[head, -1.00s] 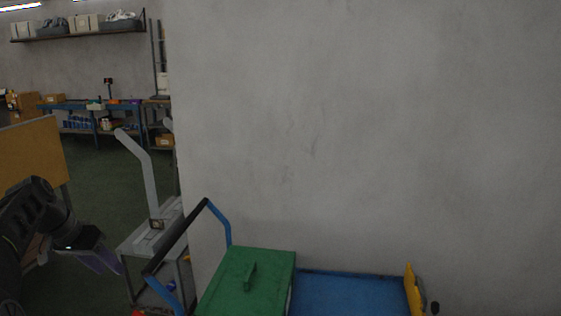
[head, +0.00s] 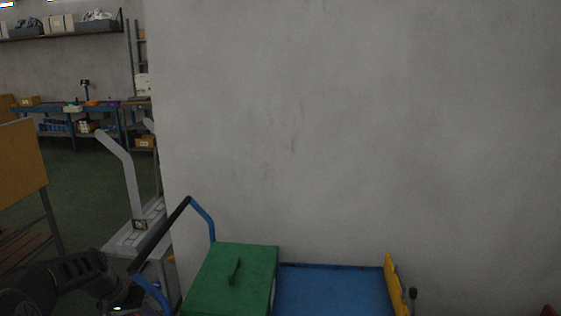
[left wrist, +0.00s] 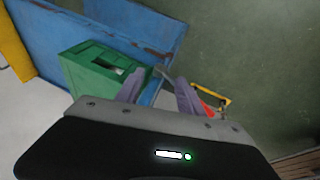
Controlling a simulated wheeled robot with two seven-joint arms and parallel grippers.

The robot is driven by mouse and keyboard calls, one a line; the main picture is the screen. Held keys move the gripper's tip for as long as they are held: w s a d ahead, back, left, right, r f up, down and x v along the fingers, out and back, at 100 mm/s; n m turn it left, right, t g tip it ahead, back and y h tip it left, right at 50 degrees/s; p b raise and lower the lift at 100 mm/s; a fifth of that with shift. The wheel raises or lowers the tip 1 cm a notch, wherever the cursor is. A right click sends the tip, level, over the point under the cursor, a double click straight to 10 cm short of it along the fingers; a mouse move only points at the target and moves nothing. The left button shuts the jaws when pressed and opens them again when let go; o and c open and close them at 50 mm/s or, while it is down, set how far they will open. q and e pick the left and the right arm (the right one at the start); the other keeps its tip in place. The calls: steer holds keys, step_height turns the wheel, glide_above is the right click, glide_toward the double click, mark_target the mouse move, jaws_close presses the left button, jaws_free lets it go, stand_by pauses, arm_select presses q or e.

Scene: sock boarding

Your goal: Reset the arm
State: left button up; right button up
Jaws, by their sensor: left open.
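My left gripper shows in the left wrist view (left wrist: 158,90) with its two grey-purple fingers spread apart and nothing between them. In the head view my left arm is low at the lower left, and its fingers are cut off by the bottom edge. A bent grey form (head: 124,165) stands upright on a grey stand (head: 135,238), to the right of and beyond my left arm. It is bare. My right gripper is in neither view.
A grey wall (head: 350,120) stands behind. A tan board (head: 22,165) is at left.

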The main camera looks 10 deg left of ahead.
arm_select(q)
steer(key=s+d+f+g, duration=0.1)
steer(key=s+d+f, duration=0.3)
steer(key=d+f, duration=0.55)
steer(key=s+d+f, duration=0.4)
steer(key=d+f, duration=0.5)
steer(key=f, duration=0.1)
steer(key=s+d+f+h, duration=0.1)
steer(key=s+d+f, duration=0.2)
steer(key=s+d, duration=0.5)
steer(key=s+d+f+g, duration=0.1)
steer(key=s+d+f, duration=0.2)
steer(key=s+d, duration=0.6)
steer(key=s, duration=0.4)
steer(key=shift+f+g+h, duration=0.15)
steer(key=shift+g+h, duration=0.15)
steer(key=shift+h, duration=0.1)
